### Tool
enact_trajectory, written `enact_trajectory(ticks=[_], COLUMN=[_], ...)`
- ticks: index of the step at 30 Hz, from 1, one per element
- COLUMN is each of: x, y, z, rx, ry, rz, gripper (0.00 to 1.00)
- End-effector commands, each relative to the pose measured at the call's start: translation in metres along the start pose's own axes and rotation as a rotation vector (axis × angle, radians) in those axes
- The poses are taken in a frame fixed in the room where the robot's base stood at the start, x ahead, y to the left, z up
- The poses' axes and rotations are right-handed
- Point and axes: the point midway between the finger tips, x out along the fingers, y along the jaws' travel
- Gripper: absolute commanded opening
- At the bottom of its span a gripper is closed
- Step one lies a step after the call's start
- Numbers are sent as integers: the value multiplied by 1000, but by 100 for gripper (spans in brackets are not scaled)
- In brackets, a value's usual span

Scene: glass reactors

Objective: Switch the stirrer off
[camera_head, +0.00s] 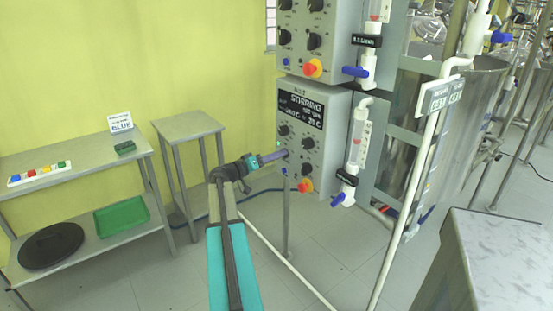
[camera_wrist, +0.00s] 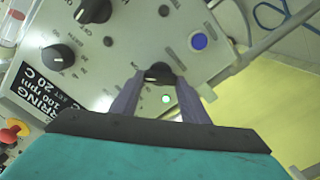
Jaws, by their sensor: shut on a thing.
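A grey control box (camera_head: 312,165) with a black label reading STIRRING (camera_head: 303,108) stands in the middle of the head view. My gripper (camera_head: 284,154) reaches its left part from the front. In the wrist view, my gripper's purple fingers (camera_wrist: 158,79) are shut on a small black knob (camera_wrist: 158,71), one finger on each side. A small green lamp (camera_wrist: 166,99) glows near the knob, between the fingers. Larger black knobs (camera_wrist: 58,57) and a blue button (camera_wrist: 199,41) are on the same panel. The knob's pointer mark is too small to read.
Another control box (camera_head: 315,40) hangs above. A red and yellow emergency button (camera_head: 305,186) is low on the panel, and a blue-handled valve (camera_head: 343,198) is to the right. A shelf table (camera_head: 85,165) and a small stand (camera_head: 188,125) are left.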

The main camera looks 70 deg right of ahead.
Motion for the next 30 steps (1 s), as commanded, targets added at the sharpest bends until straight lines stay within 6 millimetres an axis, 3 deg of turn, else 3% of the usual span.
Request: enact_trajectory(ticks=[30], x=[-1], y=[-1], z=[3], rx=[-812], ry=[-8], rz=[1], gripper=[18])
